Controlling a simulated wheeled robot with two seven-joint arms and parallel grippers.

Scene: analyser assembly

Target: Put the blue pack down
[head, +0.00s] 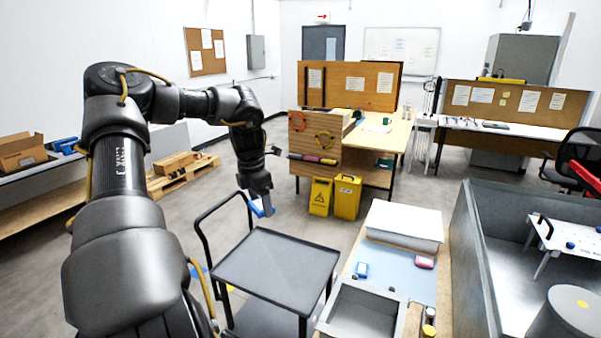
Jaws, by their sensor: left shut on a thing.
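My left gripper (260,201) points down and is shut on a small blue pack (263,210). Only part of the pack shows below the fingers. In the picture the pack is just above the far edge of the dark grey cart top (277,263); I cannot tell its exact height or whether it is over the tray. The cart top is empty. My right gripper is not in view.
Yellow containers (347,196) stand behind.

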